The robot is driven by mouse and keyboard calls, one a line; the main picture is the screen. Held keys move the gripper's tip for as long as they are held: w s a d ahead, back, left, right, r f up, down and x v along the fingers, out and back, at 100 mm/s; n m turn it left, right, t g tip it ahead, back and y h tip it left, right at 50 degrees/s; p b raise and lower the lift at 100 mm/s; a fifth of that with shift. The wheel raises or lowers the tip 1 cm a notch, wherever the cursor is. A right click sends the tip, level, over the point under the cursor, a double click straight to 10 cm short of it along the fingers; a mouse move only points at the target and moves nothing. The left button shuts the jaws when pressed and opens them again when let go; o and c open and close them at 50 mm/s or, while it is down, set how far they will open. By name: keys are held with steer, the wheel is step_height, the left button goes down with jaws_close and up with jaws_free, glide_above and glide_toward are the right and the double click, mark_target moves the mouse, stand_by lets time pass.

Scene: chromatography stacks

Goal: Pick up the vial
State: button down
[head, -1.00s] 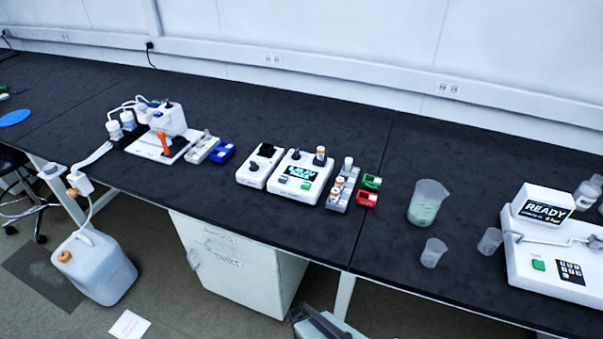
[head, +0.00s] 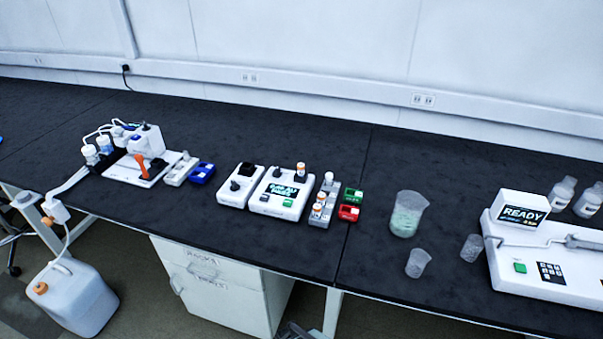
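Several small vials show in the head view near the middle of the bench. One vial with an orange and white label (head: 300,171) stands upright on the back right of a white device with a lit screen (head: 281,190). Others, with white tops and orange bands (head: 317,211), stand in a small grey rack (head: 324,217) just right of that device. A vial with a white top (head: 328,179) stands at the rack's back end. The frames do not show which vial is meant. My gripper is not in view.
A green block (head: 352,195) and a red block (head: 348,213) lie right of the rack. A beaker (head: 407,216) and two smaller cups stand further right, before a white machine reading READY (head: 525,215). A blue block (head: 202,173) lies left. Bench behind the devices is clear.

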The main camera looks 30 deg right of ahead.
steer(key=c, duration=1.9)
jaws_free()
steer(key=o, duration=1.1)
